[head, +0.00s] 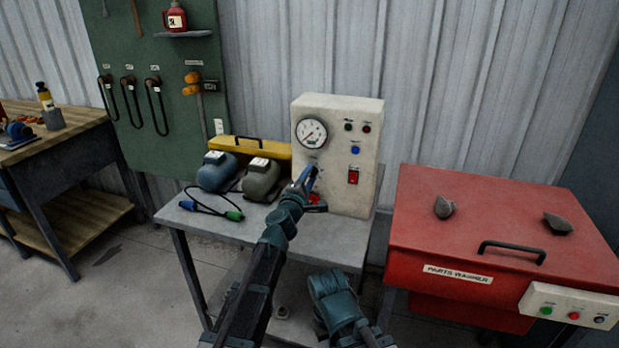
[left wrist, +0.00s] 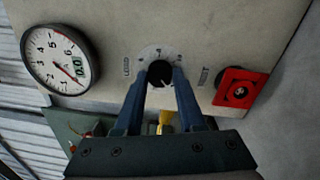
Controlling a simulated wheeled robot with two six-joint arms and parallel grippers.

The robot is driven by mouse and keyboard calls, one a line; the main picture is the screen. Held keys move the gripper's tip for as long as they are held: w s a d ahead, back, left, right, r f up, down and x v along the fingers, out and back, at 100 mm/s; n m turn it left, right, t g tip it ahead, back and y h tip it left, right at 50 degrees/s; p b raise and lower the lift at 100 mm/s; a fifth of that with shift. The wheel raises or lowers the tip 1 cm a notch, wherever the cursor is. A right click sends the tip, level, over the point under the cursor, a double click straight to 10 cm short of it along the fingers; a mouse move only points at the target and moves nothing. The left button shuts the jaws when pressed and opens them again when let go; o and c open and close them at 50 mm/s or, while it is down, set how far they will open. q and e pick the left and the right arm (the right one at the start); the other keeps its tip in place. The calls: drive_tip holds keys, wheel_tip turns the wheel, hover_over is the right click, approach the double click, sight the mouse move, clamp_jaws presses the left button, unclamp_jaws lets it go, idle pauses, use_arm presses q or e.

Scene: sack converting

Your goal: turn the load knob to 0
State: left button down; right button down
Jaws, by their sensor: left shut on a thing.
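The load knob (left wrist: 160,72) is a small black round knob on a pale scale plate, on the cream front of the test panel (head: 340,190). My left gripper (left wrist: 162,78) has its two blue fingers on either side of the knob, shut on it. In the head view the left gripper (head: 306,180) reaches the panel's lower left and hides the knob. The scale marks and the knob's pointer are too small to read surely. A round white gauge (left wrist: 60,58) sits beside the knob. My right arm shows at the bottom of the head view, but its fingers do not.
A red square fitting with a dark centre (left wrist: 242,90) is close to the knob. The panel also has a blue button (head: 355,150) and a red switch (head: 353,175). Two motor-like units (head: 217,172) stand left of the panel; a red parts washer (head: 440,240) stands right.

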use_arm(q)
drive_tip(key=c, duration=0.5)
unclamp_jaws()
drive_tip(key=shift+s, duration=0.1)
drive_tip(key=v, duration=1.3)
drive_tip(key=shift+s+a+b, duration=0.1)
drive_tip(key=shift+s+b, duration=0.2)
drive_tip(key=shift+b, duration=0.05)
